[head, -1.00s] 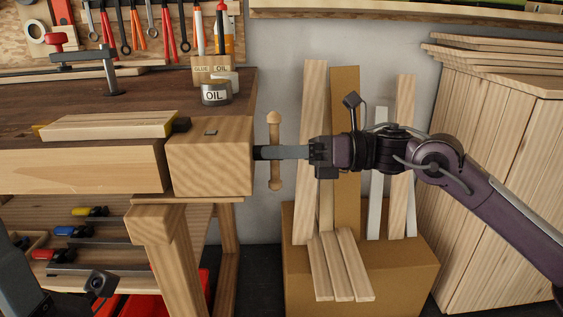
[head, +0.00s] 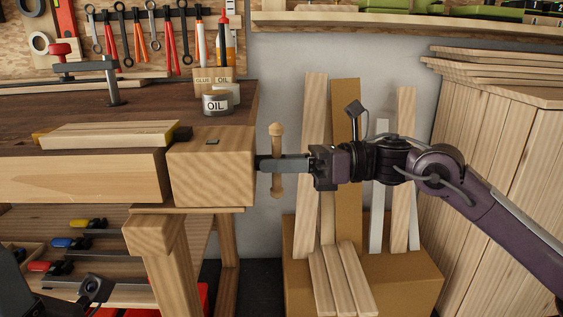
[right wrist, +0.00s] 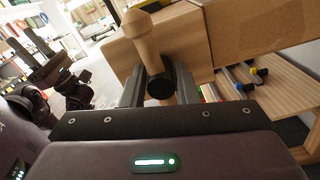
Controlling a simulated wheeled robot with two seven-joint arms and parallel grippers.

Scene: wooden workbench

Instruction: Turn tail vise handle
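The tail vise (head: 212,175) is a wooden block at the bench's right end. Its wooden handle (head: 277,131) stands upright just right of the block, with a rounded knob at each end. My right gripper (head: 268,164) reaches in from the right, its fingers level with the handle's middle and hiding that part. In the right wrist view, the fingers of the gripper (right wrist: 160,75) lie on either side of the handle (right wrist: 143,38) and the dark screw hub (right wrist: 160,88). I cannot tell whether they press on it.
Boards (head: 311,150) lean on the wall behind my right gripper, by a cardboard box (head: 410,280).

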